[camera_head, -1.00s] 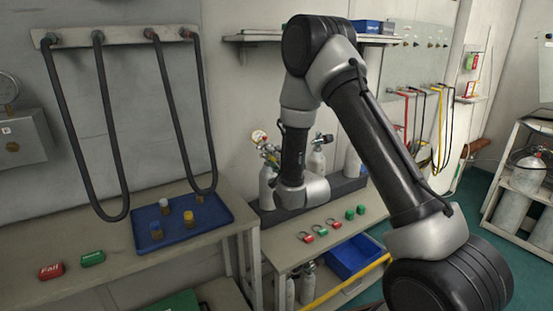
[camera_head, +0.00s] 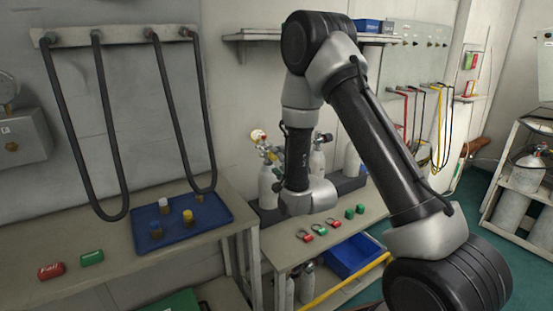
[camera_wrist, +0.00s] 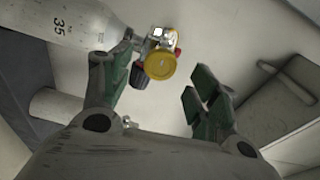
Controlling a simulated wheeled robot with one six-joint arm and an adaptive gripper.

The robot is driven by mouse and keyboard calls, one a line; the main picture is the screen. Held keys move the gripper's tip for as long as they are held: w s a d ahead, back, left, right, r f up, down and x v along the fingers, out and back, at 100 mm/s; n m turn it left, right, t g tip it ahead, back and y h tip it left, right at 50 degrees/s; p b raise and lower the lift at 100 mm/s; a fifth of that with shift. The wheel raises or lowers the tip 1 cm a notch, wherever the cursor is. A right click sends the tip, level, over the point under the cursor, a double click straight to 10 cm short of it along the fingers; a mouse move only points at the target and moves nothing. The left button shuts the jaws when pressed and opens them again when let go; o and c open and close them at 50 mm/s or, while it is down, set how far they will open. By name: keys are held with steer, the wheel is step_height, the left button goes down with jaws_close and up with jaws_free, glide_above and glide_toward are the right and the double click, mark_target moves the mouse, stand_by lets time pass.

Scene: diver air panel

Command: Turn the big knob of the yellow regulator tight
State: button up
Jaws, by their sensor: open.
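In the wrist view, the yellow regulator (camera_wrist: 160,64) shows a round yellow face, with silver fittings and a small red part around it. A dark ribbed knob (camera_wrist: 143,77) sits at its lower left, close to the left finger. The regulator is at the valve end of a pale cylinder (camera_wrist: 75,25) marked 35. My gripper (camera_wrist: 152,82) is open. Its green-padded fingers are spread to either side of the regulator, with nothing held between them. In the head view, the gripper is not clear among the cylinder fittings beside my arm.
A bench (camera_head: 285,258) below the cylinders holds red and green tags. A blue tray (camera_head: 215,217) with several small capped items is on the left bench. Dark hoses (camera_head: 107,120) hang above it. A second cylinder (camera_head: 316,162) stands close beside my arm.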

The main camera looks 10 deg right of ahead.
steer(key=s, duration=0.4)
steer(key=shift+s+d, duration=0.1)
steer(key=shift+d, duration=0.3)
steer(key=s+f+n+g+h, duration=0.1)
steer(key=s+f+n+g, duration=0.25)
steer(key=f, duration=0.35)
steer(key=s+f+n+g, duration=0.2)
steer(key=f+n+g, duration=0.15)
steer(key=f, duration=0.45)
steer(key=s+d+n+g+h, duration=0.1)
steer(key=s+d+n+g, duration=0.15)
steer(key=s+g, duration=0.3)
steer(key=s+d+r+n, duration=0.2)
steer(key=s+d+r, duration=0.3)
steer(key=s+r, duration=0.7)
steer(key=s+d+r+n+h, duration=0.1)
steer(key=s+d+r+n, duration=0.2)
steer(key=s+r, duration=0.9)
step_height(320, 180, up, 7)
steer(key=d, duration=0.2)
steer(key=shift+s+d+g, duration=0.25)
steer(key=shift+d+g, duration=0.1)
steer(key=shift+d, duration=0.05)
